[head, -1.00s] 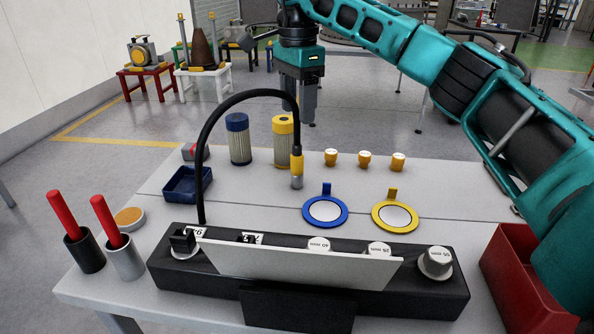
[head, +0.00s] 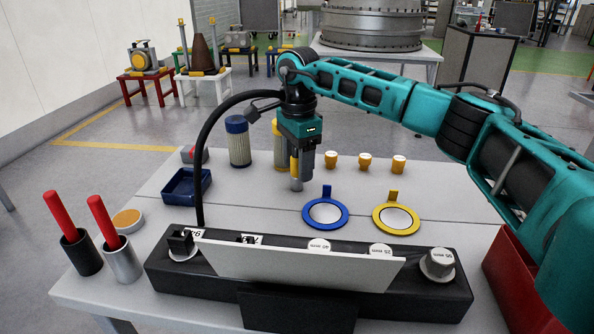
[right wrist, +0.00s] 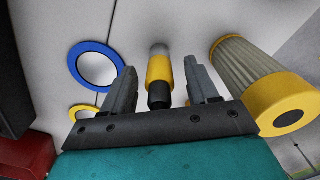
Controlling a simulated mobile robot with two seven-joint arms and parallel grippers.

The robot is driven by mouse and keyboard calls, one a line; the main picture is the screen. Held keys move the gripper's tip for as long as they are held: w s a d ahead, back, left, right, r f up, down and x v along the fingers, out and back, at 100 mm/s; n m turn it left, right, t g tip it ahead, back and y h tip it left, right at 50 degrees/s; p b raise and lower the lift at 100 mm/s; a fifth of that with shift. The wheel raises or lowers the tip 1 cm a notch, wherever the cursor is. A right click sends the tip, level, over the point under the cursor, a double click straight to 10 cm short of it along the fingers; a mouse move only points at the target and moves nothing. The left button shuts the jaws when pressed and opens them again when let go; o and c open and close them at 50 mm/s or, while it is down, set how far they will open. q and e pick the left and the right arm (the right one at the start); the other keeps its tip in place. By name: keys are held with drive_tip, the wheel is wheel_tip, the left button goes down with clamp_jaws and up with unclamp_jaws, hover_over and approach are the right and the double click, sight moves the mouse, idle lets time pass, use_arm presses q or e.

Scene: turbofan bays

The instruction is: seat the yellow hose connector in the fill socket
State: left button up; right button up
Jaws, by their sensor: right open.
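The yellow hose connector (head: 294,166) has a silver tip and hangs upright above the table on the end of a black hose (head: 203,150). My right gripper (head: 303,172) points down at it. In the right wrist view, the connector (right wrist: 159,72) stands between the two open fingers, with a gap on each side. The hose's upper end is partly hidden behind my gripper in the head view. I cannot tell for sure which part is the fill socket. A blue ring (head: 309,221) and a yellow ring (head: 381,226), each around a pale disc, lie in front of the connector. My left gripper is out of view.
A yellow-capped filter (head: 279,128) stands close behind my gripper, and a blue-capped filter (head: 239,145) left of it. Several small yellow caps (head: 365,161) stand to the right. A black block with a tilted pale panel (head: 300,266) fills the front. A red bin (head: 502,262) is at right.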

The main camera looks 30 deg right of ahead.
drive_tip(key=shift+f, duration=0.4)
drive_tip(key=shift+r, duration=0.1)
clamp_jaws()
